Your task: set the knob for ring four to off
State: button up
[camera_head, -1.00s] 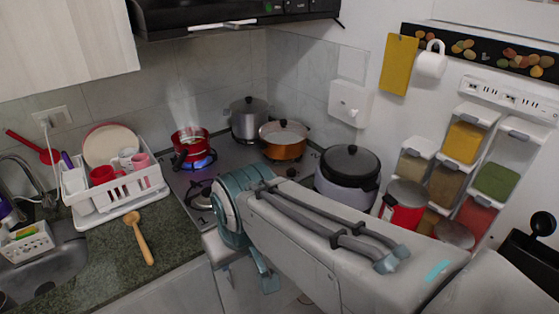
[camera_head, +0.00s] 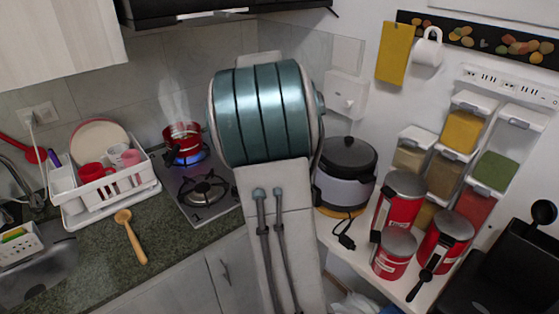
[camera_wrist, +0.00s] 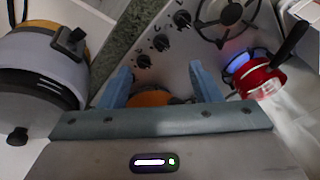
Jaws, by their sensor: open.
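In the wrist view a row of black knobs, with three showing, stands on the grey cooktop (camera_wrist: 172,75): an upper knob (camera_wrist: 182,19), a middle knob (camera_wrist: 160,42) and a lower knob (camera_wrist: 143,61). Which one serves ring four I cannot tell. My gripper (camera_wrist: 162,82) is open, its two blue fingers apart and holding nothing; the knobs show beyond the gap. In the head view my arm hides the gripper and the knobs. A red pot (camera_head: 183,139) steams over a blue flame; it also shows in the wrist view (camera_wrist: 262,78).
An orange pot (camera_wrist: 150,98) shows partly between the fingers. A rice cooker (camera_head: 346,180) stands right of my arm. An empty burner (camera_head: 204,191) lies at the cooktop's front. Red canisters (camera_head: 395,255) and a white dish rack (camera_head: 110,195) stand to either side.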

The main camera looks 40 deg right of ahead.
jog(key=w+d+f+m+h, duration=0.1)
jog(key=w+d+f+h, duration=0.1)
jog(key=w+d+f, duration=0.35)
jog(key=w+d+f+m+h, duration=0.1)
jog(key=w+d+f, duration=0.15)
jog(key=d, duration=0.65)
jog(key=shift+g, duration=0.3)
jog(key=p+x, duration=0.2)
jog(key=x, duration=1.1)
jog(key=shift+w+r+p, duration=0.1)
jog(key=shift+w+p, duration=0.05)
jog(key=shift+p, duration=0.15)
jog(key=c, duration=1)
